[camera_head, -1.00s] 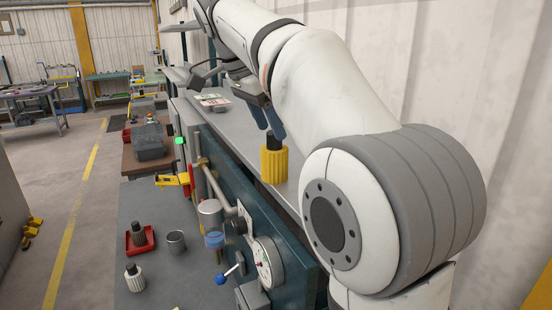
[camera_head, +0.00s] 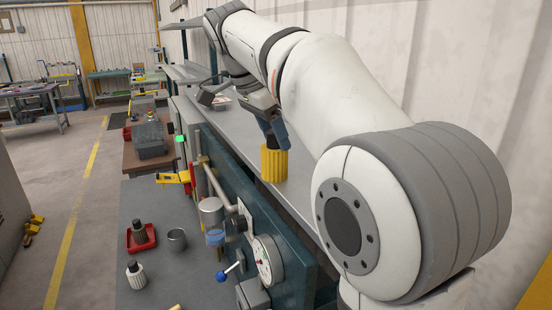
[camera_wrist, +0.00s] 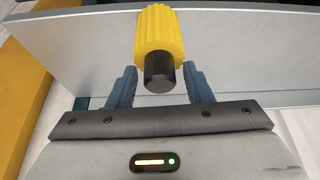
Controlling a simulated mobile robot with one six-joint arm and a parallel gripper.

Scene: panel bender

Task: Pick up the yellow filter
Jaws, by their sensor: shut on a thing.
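The yellow filter (camera_head: 274,165) is a ribbed yellow cylinder with a black neck on top. It stands upright on the grey top surface of the machine, and I see no clear gap under it. My gripper (camera_head: 273,136) comes down from above, and its blue fingers are shut on the filter at its black neck. In the wrist view, the filter (camera_wrist: 160,35) is between the two fingers of my gripper (camera_wrist: 160,78), black end toward me. The exact contact is hard to see.
The grey machine top (camera_head: 235,133) runs beside a pale ribbed wall. A gauge (camera_head: 266,260), pipes and a glass bowl are on the dark machine front. A lower bench holds a red tray (camera_head: 141,240), a metal cup (camera_head: 177,240) and a white ribbed filter (camera_head: 135,276).

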